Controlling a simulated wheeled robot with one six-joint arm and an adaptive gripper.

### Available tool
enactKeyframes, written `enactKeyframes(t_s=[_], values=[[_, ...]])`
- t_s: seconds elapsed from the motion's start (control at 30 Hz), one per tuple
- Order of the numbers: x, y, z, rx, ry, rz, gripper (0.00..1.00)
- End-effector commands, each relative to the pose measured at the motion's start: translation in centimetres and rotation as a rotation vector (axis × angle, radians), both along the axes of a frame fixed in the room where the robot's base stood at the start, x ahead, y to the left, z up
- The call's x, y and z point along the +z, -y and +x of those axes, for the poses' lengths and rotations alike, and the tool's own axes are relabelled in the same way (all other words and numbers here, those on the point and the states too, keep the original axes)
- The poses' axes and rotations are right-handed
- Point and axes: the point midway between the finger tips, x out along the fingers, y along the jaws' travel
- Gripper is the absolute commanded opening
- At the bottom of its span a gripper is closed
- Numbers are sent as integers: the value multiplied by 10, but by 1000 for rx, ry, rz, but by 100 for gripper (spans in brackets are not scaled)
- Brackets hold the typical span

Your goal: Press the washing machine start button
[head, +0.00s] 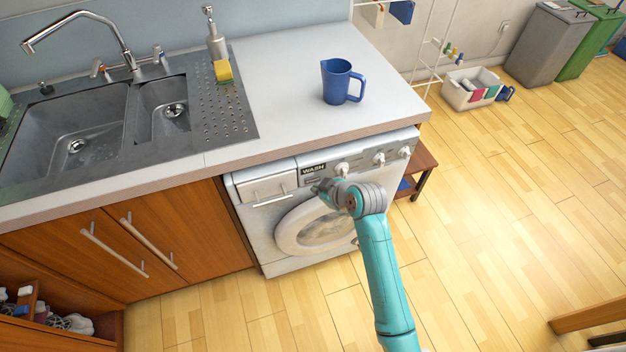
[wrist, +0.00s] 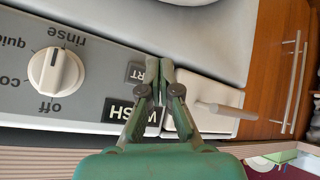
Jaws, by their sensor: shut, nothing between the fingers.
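The white washing machine (head: 262,236) stands under the counter with its round door shut. In the wrist view its control panel (wrist: 88,88) appears upside down. A dark button (wrist: 134,73), with only the end "RT" of its label readable, sits near the dark "WASH" display (wrist: 117,112). My gripper (wrist: 163,70) is shut and empty. Its fingertips are just right of the button in the wrist view and cover part of it and of the display. In the head view my gripper (head: 320,188) is at the panel below the display; I cannot tell whether it touches.
A white dial (wrist: 55,72) with an "off" mark is left of the button in the wrist view. The detergent drawer handle (wrist: 226,110) sticks out to the right. The counter (head: 285,60) with a blue jug (head: 336,82) overhangs the panel.

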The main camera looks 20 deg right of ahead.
Motion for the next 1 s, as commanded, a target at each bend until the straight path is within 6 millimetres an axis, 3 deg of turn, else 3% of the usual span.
enactKeyframes(t_s=[0.33, 1.0], values=[[0, 0, -3, 0, 0, 0, 0], [0, 0, -50, 0, 0, 0, 0]])
